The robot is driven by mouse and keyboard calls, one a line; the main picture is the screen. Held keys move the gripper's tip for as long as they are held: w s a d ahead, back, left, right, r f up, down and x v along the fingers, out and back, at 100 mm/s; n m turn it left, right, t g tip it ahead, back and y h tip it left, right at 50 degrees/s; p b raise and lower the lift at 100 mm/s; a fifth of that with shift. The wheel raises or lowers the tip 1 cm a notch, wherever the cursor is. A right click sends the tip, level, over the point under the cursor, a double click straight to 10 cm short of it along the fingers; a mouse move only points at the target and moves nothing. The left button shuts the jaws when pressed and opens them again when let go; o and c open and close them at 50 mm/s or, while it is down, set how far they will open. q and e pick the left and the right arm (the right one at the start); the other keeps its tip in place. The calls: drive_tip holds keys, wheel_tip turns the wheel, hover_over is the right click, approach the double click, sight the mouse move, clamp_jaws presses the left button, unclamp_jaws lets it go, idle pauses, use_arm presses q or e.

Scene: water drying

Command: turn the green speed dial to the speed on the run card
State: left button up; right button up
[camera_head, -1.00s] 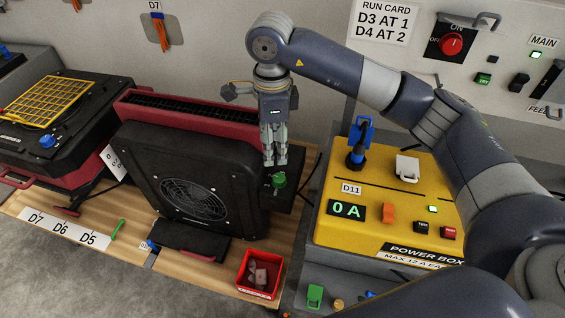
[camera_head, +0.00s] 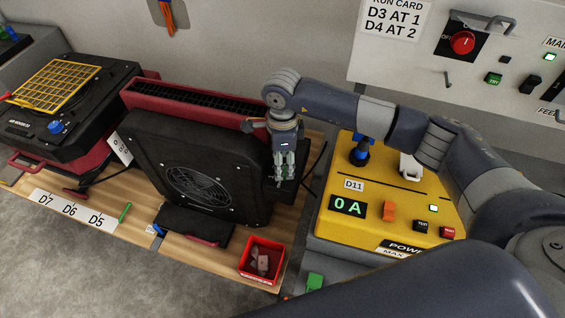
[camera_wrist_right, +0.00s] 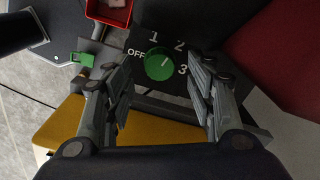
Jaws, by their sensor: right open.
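The green dial (camera_wrist_right: 158,64) sits on a black panel marked OFF, 1, 2 and 3 in the right wrist view. A small pale mark on it faces up and right, roughly towards the gap between 2 and 3. My right gripper (camera_wrist_right: 160,88) is open, with its fingers on either side of the dial and no clear contact. In the head view my right gripper (camera_head: 278,184) points down beside the black fan unit (camera_head: 185,170) and hides the dial. The run card (camera_head: 391,18) reads D3 AT 1, D4 AT 2. My left gripper is out of view.
The yellow power box (camera_head: 335,225) stands right of the gripper, its display showing 0 A. A red bin (camera_head: 247,268) with several pieces stands in front. A second machine with a yellow grille (camera_head: 60,88) is at left. The wall panel has a red switch (camera_head: 462,43).

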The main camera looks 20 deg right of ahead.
wheel_tip(320, 180, down, 2)
drive_tip(key=shift+f, duration=0.45)
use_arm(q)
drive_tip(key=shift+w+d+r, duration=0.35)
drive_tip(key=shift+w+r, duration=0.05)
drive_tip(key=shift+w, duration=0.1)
use_arm(e)
drive_tip(key=shift+c, duration=0.2)
drive_tip(key=c, duration=1)
drive_tip(key=shift+f+m+b, duration=0.1)
drive_tip(key=shift+m+b, duration=0.3)
drive_tip(key=shift+m, duration=0.3)
drive_tip(key=shift+m+b, duration=0.3)
drive_tip(key=shift+m, duration=0.4)
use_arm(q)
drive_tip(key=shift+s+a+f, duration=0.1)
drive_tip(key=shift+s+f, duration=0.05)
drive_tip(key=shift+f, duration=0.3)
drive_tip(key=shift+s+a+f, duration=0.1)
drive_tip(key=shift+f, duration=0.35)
